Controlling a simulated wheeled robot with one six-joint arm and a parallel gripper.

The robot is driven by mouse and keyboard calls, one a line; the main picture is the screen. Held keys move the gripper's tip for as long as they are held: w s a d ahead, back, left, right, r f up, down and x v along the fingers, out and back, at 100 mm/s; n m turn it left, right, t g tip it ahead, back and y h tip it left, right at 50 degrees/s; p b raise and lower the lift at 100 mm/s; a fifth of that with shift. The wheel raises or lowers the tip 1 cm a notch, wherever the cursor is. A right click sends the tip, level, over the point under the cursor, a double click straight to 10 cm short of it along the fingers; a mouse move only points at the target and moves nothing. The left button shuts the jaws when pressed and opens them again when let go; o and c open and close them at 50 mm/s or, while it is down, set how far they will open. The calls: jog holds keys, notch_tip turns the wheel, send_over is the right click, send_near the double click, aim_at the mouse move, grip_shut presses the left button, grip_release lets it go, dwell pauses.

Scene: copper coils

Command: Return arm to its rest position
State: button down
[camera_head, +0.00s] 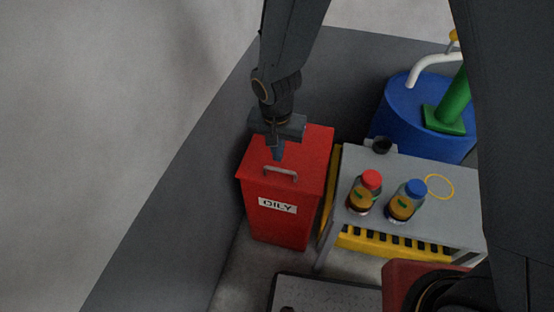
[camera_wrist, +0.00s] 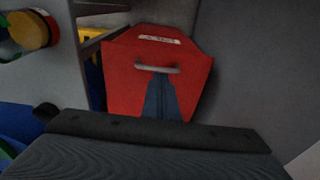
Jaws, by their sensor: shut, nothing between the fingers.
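My gripper (camera_head: 278,152) is shut and empty. It points down over the lid of the red bin (camera_head: 283,222), close behind the bin's grey handle (camera_head: 281,171). The bin has a label reading "OILY" on its front, and its lid looks closed. In the wrist view my shut fingers (camera_wrist: 161,98) show against the red lid (camera_wrist: 120,80), just below the handle (camera_wrist: 157,69) in the picture. I cannot tell whether the fingertips touch the lid.
A grey wall (camera_head: 120,120) rises on the left.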

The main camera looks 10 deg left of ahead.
notch_tip(320, 180, up, 6)
jog(key=s, duration=0.1)
jog(key=s+d+r, duration=0.2)
jog(key=d+r, duration=0.1)
jog(key=d, duration=0.6)
jog(key=s+d+r+g, duration=0.1)
jog(key=s+d+r, duration=0.1)
jog(key=d, duration=0.8)
jog(key=s+d+r, duration=0.3)
jog(key=d, duration=0.6)
jog(key=shift+s+d+r+n, duration=0.15)
jog(key=shift+s+r+n, duration=0.2)
jog(key=shift+n, duration=0.05)
